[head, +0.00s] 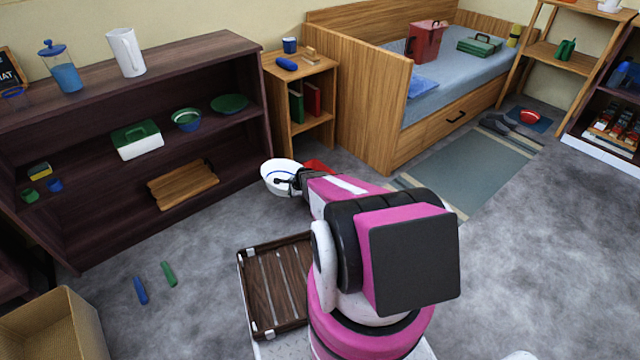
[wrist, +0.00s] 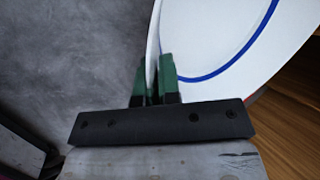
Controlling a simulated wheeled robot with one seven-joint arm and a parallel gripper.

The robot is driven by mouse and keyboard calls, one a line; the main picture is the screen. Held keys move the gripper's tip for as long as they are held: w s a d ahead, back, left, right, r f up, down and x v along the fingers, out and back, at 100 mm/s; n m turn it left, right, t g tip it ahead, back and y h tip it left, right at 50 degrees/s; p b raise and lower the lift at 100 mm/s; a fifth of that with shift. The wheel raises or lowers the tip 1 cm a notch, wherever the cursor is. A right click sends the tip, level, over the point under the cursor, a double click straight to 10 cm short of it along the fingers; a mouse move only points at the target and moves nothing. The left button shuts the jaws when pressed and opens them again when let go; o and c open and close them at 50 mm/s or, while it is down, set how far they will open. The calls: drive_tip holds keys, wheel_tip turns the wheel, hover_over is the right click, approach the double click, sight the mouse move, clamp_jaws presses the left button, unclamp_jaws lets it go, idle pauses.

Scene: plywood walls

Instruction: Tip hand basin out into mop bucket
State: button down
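The hand basin, a white bowl with a blue ring (head: 277,173), is held out over the floor in front of the dark shelf. It fills the upper right of the wrist view (wrist: 205,40). My gripper (wrist: 153,82) has its green fingertips on either side of the basin's rim, shut on it. The basin looks tilted in the wrist view; whether anything is in it cannot be seen. A red thing (head: 318,167) shows just behind my arm, mostly hidden; I cannot tell whether it is the mop bucket. No other mop bucket is clearly visible.
The dark shelf (head: 205,60) stands left, a small wooden stand (head: 299,70) and the bed (head: 350,100) behind. A slatted tray (head: 262,290) lies beside my arm. A blue (head: 140,290) and a green piece (head: 168,273) lie on the floor. Floor at right is mostly clear.

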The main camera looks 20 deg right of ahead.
drive_tip(key=shift+a+f+n+h+b, duration=0.15)
drive_tip(key=shift+a+f+h+b, duration=0.15)
drive_tip(key=shift+a+f+h, duration=0.35)
drive_tip(key=shift+a+f+n+h+b, duration=0.1)
drive_tip(key=shift+a+f+h+b, duration=0.25)
drive_tip(key=shift+f, duration=0.45)
drive_tip(key=shift+a+f+n+h+b, duration=0.15)
drive_tip(key=shift+a+f+h+b, duration=0.05)
drive_tip(key=shift+a+f+h, duration=0.5)
drive_tip(key=shift+s+f, duration=0.1)
